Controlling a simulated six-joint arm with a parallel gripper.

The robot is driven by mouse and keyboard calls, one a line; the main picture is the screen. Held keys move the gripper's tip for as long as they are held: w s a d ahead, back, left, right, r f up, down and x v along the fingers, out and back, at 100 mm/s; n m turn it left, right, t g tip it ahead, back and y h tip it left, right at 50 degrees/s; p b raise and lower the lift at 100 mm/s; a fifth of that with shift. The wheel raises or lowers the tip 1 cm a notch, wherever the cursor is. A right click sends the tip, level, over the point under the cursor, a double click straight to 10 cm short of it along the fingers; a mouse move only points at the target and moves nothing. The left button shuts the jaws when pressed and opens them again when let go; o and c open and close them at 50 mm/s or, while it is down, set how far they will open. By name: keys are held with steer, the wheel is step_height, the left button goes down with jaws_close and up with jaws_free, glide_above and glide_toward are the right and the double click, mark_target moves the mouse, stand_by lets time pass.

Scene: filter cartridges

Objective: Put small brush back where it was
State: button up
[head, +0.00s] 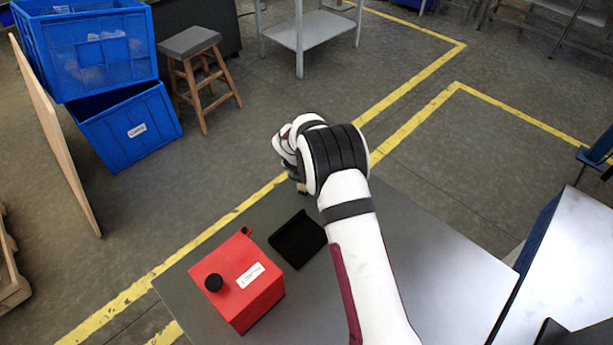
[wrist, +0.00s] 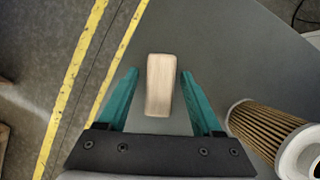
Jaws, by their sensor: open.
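A pale wooden block-like piece, which looks like the small brush's handle (wrist: 160,85), is seen from above in the wrist view. It lies between the two teal fingers of my gripper (wrist: 159,73), with a visible gap on each side. My gripper is open. Any bristles are hidden, and I cannot tell how high the fingers are above the table. In the head view my own arm and wrist hide the fingers and most of the brush at the table's far edge.
A pleated filter cartridge (wrist: 262,128) lies at right in the wrist view. On the grey table (head: 440,270) stand a black open tray (head: 298,239) and a red container (head: 238,283) with a black cap, left of my arm. The table's right side looks clear.

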steer(key=v, duration=1.1)
steer(key=s+d+r+m+g, duration=0.1)
steer(key=s+d+r+m, duration=0.4)
steer(key=s+r+m, duration=0.3)
steer(key=s+d+r+m+g+y, duration=0.1)
steer(key=s+m, duration=1.3)
steer(key=s, duration=0.1)
steer(key=s+d+r+m+g+y, duration=0.1)
steer(key=s+m+g+y, duration=0.1)
steer(key=s+m, duration=1.3)
steer(key=shift+s+d+r+y, duration=0.2)
steer(key=shift+d+r+y, duration=0.1)
steer(key=shift+d, duration=0.1)
